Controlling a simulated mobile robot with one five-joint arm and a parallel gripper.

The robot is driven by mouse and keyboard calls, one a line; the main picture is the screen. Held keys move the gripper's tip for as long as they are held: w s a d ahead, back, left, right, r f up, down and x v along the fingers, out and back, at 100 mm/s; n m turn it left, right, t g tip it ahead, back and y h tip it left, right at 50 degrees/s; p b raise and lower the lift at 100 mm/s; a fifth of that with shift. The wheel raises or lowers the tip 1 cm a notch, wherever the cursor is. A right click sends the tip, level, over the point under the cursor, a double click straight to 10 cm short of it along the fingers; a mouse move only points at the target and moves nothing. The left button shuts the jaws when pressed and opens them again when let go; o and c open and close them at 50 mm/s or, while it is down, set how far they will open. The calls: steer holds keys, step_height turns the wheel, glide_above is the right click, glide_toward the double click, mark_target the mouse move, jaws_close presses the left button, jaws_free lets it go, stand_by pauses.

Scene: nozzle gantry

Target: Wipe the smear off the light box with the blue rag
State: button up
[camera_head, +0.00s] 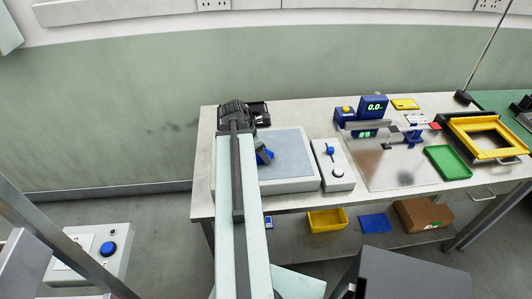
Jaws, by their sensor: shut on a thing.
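The light box (290,160) lies at the left end of the bench, a white case with a grey-blue top panel. My arm reaches over its left part and hides that side. The blue rag (264,156) shows as a small dark-blue patch just right of my arm, over the panel's left part. My gripper (256,143) is mostly hidden behind my arm and is shut on the rag. I cannot tell whether the rag touches the panel. No smear can be made out on the visible part of the panel.
Right of the light box stands a control box with a blue knob (332,164). Further right are a blue scale with a green display (372,107), a metal plate (385,170), a green tray (447,162) and a yellow frame (490,137). A shelf below holds a yellow bin (327,220).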

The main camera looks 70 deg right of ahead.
mark_target(274, 154)
steer(key=shift+w+a, duration=0.3)
steer(key=shift+w, duration=0.35)
steer(key=shift+w+a, duration=0.35)
steer(key=shift+w, duration=0.3)
steer(key=shift+w+a, duration=0.3)
steer(key=shift+w, duration=0.35)
steer(key=shift+w+d, duration=0.2)
steer(key=shift+d, duration=0.3)
steer(key=shift+w+d, duration=0.2)
steer(key=shift+d, duration=0.25)
steer(key=shift+s+d+f, duration=0.1)
steer(key=shift+s+d, duration=0.15)
steer(key=shift+s, duration=0.35)
steer(key=shift+s+d+r, duration=0.1)
steer(key=shift+s+d, duration=0.15)
steer(key=shift+s, duration=0.4)
steer(key=shift+s+d+f, duration=0.1)
steer(key=shift+s+d, duration=0.15)
steer(key=shift+s, duration=0.35)
steer(key=shift+s+d, duration=0.35)
steer(key=shift+s, duration=0.25)
steer(key=shift+s+d, duration=0.3)
steer(key=shift+s, duration=0.35)
steer(key=shift+s+d, duration=0.35)
steer(key=shift+s, duration=0.25)
steer(key=shift+a+f, duration=0.1)
